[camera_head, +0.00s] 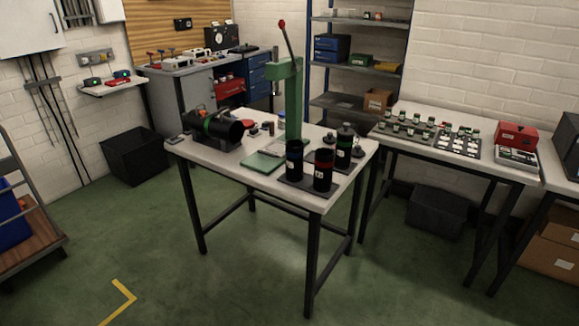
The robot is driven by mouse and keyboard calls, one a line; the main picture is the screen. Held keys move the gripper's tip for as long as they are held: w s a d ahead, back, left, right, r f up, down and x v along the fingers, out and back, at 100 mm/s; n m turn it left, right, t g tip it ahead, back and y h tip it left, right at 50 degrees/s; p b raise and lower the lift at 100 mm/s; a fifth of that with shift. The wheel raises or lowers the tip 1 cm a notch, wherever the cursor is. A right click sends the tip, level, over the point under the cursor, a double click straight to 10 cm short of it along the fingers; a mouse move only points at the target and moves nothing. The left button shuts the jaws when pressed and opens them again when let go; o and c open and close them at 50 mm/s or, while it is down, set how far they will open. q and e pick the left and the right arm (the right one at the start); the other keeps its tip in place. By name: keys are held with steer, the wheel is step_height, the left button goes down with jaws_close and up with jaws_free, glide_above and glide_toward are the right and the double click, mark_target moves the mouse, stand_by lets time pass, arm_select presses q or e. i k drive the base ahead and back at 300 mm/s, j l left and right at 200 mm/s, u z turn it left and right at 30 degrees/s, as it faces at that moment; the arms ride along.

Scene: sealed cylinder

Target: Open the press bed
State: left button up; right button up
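A green press (289,105) stands on the middle table (212,158). Its dark lever (288,43) points up, with a red knob (282,23) at the top. A flat green plate (263,163) lies at the left of the press's foot. I cannot tell whether it is the press bed. Neither of my grippers is in view.
The green floor (150,240) in front of the table is clear. A side table (450,155) with trays of small parts is at the right. A trolley (30,225) is at the left edge. Black bins (135,155) and shelves (358,60) are along the walls.

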mark_target(276, 148)
steer(key=i+j+z, duration=0.1)
steer(key=i+j, duration=0.6)
steer(key=j, duration=0.25)
steer(key=i+j+z, duration=0.15)
steer(key=i+j, duration=0.2)
steer(key=j, duration=0.1)
